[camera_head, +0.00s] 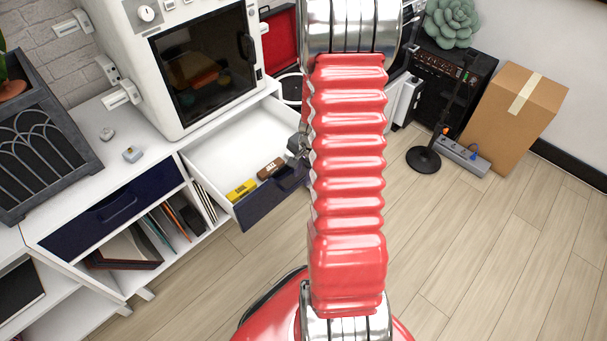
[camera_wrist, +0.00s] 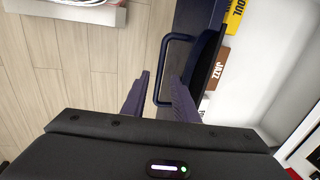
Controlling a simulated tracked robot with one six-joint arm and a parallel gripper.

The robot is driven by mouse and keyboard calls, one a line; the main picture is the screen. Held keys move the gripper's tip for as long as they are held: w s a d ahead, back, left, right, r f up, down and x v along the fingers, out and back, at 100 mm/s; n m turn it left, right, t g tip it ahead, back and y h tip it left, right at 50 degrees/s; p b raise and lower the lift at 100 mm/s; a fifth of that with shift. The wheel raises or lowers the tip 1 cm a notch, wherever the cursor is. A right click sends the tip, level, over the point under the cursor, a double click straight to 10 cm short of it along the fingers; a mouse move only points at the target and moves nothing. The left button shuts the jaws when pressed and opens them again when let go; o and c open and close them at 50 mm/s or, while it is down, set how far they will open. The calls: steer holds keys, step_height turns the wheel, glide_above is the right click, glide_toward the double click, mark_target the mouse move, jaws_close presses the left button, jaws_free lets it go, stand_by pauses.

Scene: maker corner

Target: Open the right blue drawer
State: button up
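The right blue drawer (camera_head: 268,198) is pulled well out of the white cabinet in the head view, with its white inside showing. A yellow item (camera_head: 241,190) and a brown item (camera_head: 270,168) lie in it behind the front. In the wrist view, the drawer's dark blue handle (camera_wrist: 158,68) is a loop on the front. My gripper (camera_wrist: 160,76) has its two fingers apart, one on each side of the handle bar, with a visible gap. In the head view, my red arm hides the drawer's right end and most of the gripper.
The left blue drawer (camera_head: 115,205) is shut. A white machine (camera_head: 175,60) with a dark window stands on the cabinet top. A cardboard box (camera_head: 515,115), a power strip (camera_head: 462,157) and a black stand base (camera_head: 423,159) are at the right. The wooden floor in front is clear.

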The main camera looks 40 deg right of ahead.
step_height(320, 180, up, 13)
steer(key=s, duration=0.2)
steer(key=shift+s+r, duration=0.15)
steer(key=shift+s, duration=0.1)
stand_by(0.4)
stand_by(0.6)
steer(key=s+a+r+n+t, duration=0.1)
steer(key=s+a+r+n, duration=0.1)
steer(key=a+r+n, duration=0.4)
steer(key=s+a+r+n+t, duration=0.1)
steer(key=s+a+r+n, duration=0.2)
steer(key=a, duration=1)
steer(key=s+a+r+n+t, duration=0.1)
steer(key=s+a+r+n, duration=0.1)
steer(key=a+r+n, duration=0.6)
step_height(320, 180, up, 3)
steer(key=shift+s+a+f+n, duration=0.15)
steer(key=shift+s+a+n, duration=0.15)
steer(key=shift+a, duration=0.55)
steer(key=shift+s, duration=0.1)
